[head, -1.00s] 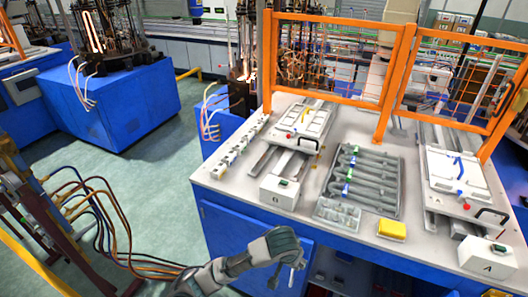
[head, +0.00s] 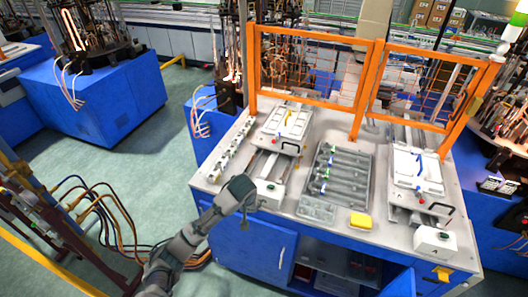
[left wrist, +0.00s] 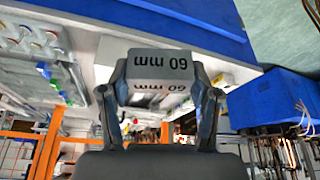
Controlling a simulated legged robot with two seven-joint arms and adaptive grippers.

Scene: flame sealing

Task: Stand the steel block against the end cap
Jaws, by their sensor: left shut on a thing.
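The steel block (left wrist: 160,76), a pale grey block marked "60 mm", is in the left wrist view. It sits between the two fingers of my left gripper (left wrist: 160,100), which is shut on it. In the head view my left gripper (head: 243,217) is by the front edge of the bench, just left of a white switch box. The block cannot be made out there. Several grey tubes with green and blue end pieces lie in a tray (head: 370,165). I cannot tell which part is the end cap. My right gripper is not in view.
The white switch box (head: 270,194) stands near the bench's front edge. A yellow block (head: 361,220) and a clear divided tray (head: 316,208) lie farther right. Two white-topped fixtures, left (head: 284,124) and right (head: 416,172), stand before orange guard frames (head: 310,38).

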